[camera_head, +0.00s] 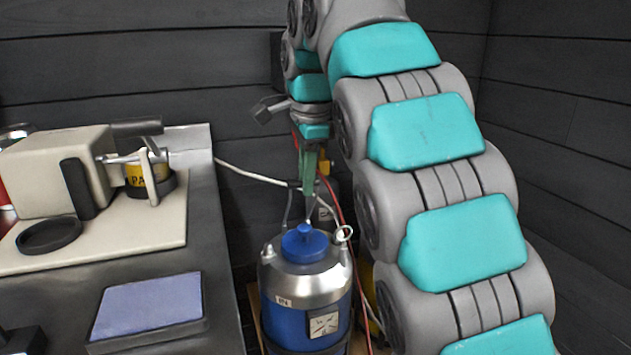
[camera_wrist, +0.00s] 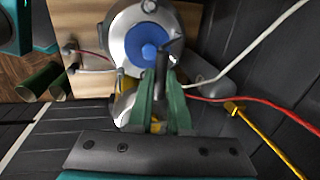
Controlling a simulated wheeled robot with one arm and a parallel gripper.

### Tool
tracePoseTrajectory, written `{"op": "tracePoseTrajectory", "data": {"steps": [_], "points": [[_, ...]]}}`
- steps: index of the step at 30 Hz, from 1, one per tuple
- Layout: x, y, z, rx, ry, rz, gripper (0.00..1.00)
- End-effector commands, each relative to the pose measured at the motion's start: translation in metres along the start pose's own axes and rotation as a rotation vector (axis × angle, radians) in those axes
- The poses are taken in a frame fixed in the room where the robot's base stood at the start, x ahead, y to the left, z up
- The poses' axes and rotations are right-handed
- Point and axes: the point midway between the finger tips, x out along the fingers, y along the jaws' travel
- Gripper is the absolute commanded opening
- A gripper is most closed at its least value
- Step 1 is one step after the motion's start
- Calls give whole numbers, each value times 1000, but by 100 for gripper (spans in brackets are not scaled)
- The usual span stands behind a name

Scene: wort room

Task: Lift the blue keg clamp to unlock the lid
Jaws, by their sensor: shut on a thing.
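The blue keg (camera_head: 285,318) stands upright beside the bench, with a metal shoulder (camera_head: 307,283) and a round blue lid (camera_head: 305,243) on top. In the wrist view the keg's metal top (camera_wrist: 122,50) and the blue lid (camera_wrist: 146,42) lie just beyond my fingers. My gripper (camera_head: 309,192) points down behind the lid. In the wrist view my gripper (camera_wrist: 162,82) has its green fingers shut on a dark upright bar, the keg clamp (camera_wrist: 162,62), at the lid's edge. The lower part of the clamp's joint is hard to make out.
A dark bench (camera_head: 222,290) on the left carries a beige machine (camera_head: 55,170) and a blue-grey pad (camera_head: 148,305). A white cable (camera_head: 245,174) and a red cable (camera_head: 343,215) run behind the keg. Dark plank walls close off the back and right.

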Motion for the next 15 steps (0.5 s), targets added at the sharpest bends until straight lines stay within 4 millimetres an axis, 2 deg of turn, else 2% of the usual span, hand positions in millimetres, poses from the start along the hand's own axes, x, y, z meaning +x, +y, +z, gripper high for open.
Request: {"op": "tracePoseTrajectory", "data": {"steps": [13,14,15], "points": [[2,-1,2,-1,-1,5,0],[2,-1,2,-1,-1,5,19],[2,-1,1,-1,-1,5,23]]}}
